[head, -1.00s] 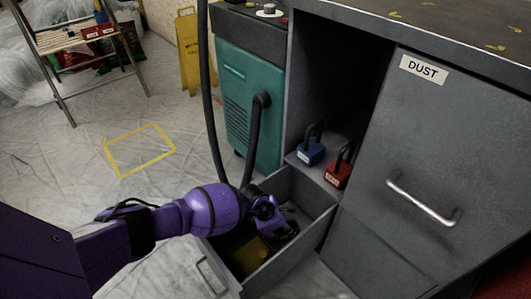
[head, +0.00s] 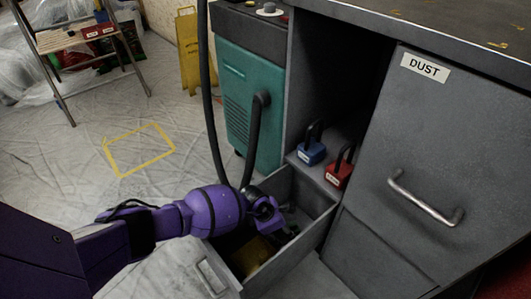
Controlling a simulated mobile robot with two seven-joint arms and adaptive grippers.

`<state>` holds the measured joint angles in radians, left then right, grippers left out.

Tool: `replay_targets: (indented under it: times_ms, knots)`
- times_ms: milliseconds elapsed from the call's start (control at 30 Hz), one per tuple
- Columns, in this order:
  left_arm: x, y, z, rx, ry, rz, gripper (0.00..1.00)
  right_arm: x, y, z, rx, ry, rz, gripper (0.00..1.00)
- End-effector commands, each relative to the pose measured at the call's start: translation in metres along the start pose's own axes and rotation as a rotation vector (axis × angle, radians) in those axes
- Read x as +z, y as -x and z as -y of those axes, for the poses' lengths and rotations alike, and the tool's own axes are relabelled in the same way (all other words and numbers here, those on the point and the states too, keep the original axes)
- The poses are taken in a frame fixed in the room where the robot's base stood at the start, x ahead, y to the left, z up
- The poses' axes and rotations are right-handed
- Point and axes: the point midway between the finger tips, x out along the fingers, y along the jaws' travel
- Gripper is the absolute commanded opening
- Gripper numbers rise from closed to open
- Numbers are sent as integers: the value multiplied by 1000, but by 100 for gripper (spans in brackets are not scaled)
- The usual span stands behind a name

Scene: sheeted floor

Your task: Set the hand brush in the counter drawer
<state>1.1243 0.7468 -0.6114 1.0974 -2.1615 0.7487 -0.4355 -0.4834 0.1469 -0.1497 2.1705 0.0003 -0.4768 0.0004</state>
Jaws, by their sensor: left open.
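The counter drawer (head: 300,262) is pulled open at the bottom of the grey counter. My left gripper (head: 280,232) is over the drawer's opening, pointing down into it, and is open. Inside the drawer a yellowish thing (head: 252,256) lies partly hidden below my gripper. Dark shapes lie near the fingertips, and I cannot tell whether one of them is the hand brush. My arm covers the left part of the drawer. My right gripper is not in view.
A blue padlock (head: 312,146) and a red padlock (head: 340,170) stand on the shelf above the drawer. A door labelled DUST (head: 420,130) with a bar handle is on the right. A teal machine (head: 250,100) with a black hose stands behind. Sheeted floor at left is mostly clear.

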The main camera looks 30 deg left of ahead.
Motion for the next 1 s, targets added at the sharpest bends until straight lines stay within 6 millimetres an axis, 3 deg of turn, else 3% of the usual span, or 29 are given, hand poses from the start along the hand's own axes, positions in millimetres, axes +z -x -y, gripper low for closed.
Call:
replay_targets:
  times_ms: [300, 500, 700, 1000]
  knots:
    - [7, 71, -3, 6, -4, 6, 52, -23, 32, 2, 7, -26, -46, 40]
    - [5, 105, -3, 5, -3, 5, 52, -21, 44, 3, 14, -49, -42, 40]
    - [3, 118, -1, 2, -2, 2, 52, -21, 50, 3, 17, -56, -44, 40]
    - [1, 118, -1, 1, -1, 0, 52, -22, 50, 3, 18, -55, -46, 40]
